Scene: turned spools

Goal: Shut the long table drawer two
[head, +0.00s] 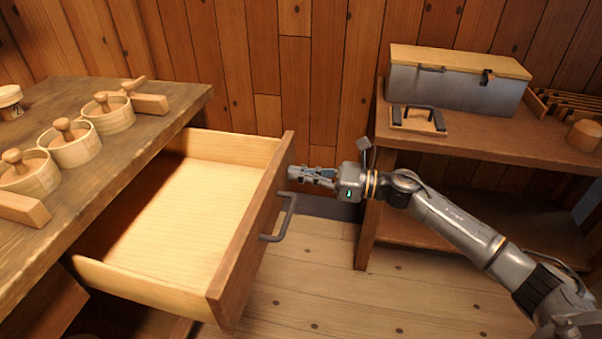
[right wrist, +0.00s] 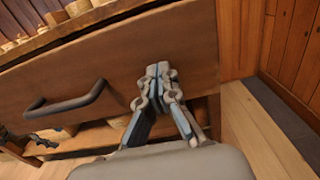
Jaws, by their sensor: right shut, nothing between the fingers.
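A long wooden drawer (head: 190,215) stands far open from the table (head: 150,125) at the left in the head view. It looks empty. Its front panel (head: 252,232) carries a dark bar handle (head: 284,218). My right gripper (head: 292,173) is shut and empty, with its fingertips at the outer face of the front panel, beyond the handle. In the right wrist view the closed fingertips (right wrist: 158,70) point at the front panel (right wrist: 130,55), to the right of the handle (right wrist: 66,104). I cannot tell if they touch it. My left gripper is not in view.
Several round wooden boxes with knobs (head: 75,143) stand on the table top. A second table (head: 470,145) at the right holds a grey chest (head: 455,85), a small board with a handle (head: 418,120) and a rack (head: 560,103). Floor (head: 340,285) between the tables is clear.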

